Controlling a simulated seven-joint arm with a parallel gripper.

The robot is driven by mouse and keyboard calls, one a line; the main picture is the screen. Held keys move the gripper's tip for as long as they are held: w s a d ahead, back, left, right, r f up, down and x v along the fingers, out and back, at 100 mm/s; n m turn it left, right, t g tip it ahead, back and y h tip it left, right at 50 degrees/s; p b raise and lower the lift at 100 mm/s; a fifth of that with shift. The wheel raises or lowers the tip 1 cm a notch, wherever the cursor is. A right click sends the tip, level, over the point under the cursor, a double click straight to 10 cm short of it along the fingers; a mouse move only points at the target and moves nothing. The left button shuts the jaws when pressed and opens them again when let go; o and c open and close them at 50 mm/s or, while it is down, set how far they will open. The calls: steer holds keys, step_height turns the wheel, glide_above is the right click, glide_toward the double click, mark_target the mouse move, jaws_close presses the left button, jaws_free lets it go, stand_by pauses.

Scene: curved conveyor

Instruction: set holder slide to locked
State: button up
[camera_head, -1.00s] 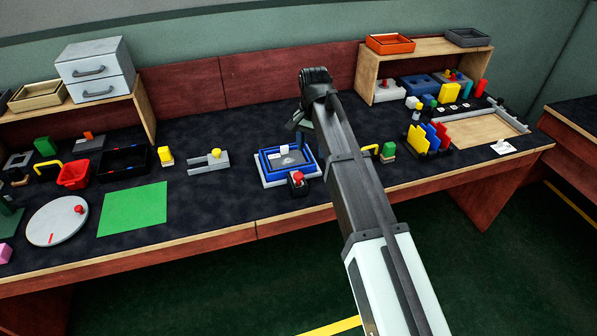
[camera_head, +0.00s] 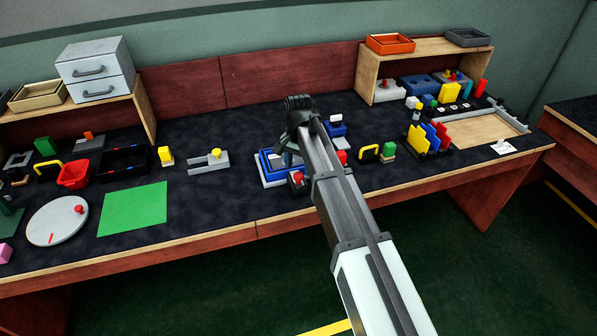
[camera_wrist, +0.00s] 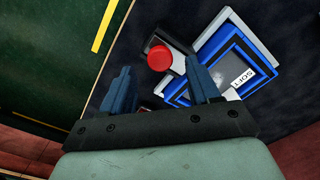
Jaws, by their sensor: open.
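A blue rectangular holder (camera_head: 266,168) on a light grey plate lies mid-table, partly hidden by my arm. In the wrist view the holder (camera_wrist: 246,54) has a grey floor and a white label with dark letters. A red round knob (camera_head: 297,177) on a dark block sits at its front corner. The knob (camera_wrist: 160,57) shows in the wrist view just beyond and between my fingertips, with no visible contact. My gripper (camera_wrist: 157,75) is open and empty above the holder's knob side. In the head view my gripper (camera_head: 288,146) is over the holder. No lock marking is legible.
To the right are a blue block with a white top (camera_head: 336,128), a black-and-yellow handle (camera_head: 369,152) and a rack of coloured plates (camera_head: 430,139).

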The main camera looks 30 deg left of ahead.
mark_target(298, 174)
steer(key=shift+f, duration=1.55)
jaws_close()
